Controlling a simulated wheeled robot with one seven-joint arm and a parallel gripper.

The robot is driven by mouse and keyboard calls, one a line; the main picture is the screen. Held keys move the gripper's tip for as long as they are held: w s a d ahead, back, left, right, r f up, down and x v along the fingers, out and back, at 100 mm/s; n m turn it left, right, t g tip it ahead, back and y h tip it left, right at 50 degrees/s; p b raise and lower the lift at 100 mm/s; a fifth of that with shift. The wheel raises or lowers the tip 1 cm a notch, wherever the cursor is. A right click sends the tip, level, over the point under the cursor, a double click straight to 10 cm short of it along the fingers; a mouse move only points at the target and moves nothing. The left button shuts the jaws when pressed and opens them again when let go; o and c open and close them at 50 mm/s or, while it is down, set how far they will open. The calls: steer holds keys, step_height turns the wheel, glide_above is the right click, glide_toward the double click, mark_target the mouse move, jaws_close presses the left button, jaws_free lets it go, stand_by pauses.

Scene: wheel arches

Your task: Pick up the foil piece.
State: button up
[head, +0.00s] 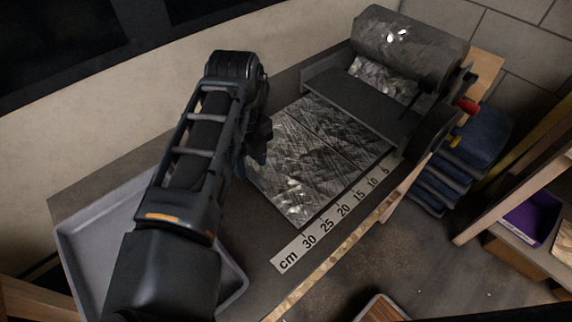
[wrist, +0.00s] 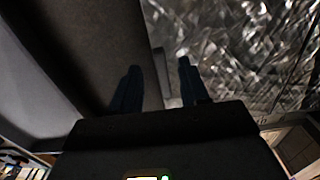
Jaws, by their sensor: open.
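The foil piece (head: 300,185) is a crinkled silver sheet lying flat on the dark bench top. A thin line crosses the foil partway toward the roll; I cannot tell whether it is a cut or a crease. In the wrist view the foil (wrist: 240,45) fills the upper right. My gripper (wrist: 160,75) is open, its two dark fingers apart at the foil's edge. In the head view the fingertips (head: 262,158) show only partly at the foil's left edge, with my arm hiding the rest. I cannot tell whether they touch the foil.
A large foil roll (head: 412,45) sits in a dark dispenser (head: 355,100) at the back right. A cm scale (head: 335,220) runs along the bench's front edge. A grey tray (head: 85,245) lies at the left, partly behind my arm. Folded blue cloths (head: 470,150) are stacked at right.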

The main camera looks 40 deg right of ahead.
step_height(320, 180, down, 2)
steer(key=shift+b, duration=0.35)
steer(key=shift+r, duration=0.1)
steer(key=shift+c, duration=0.3)
jaws_close()
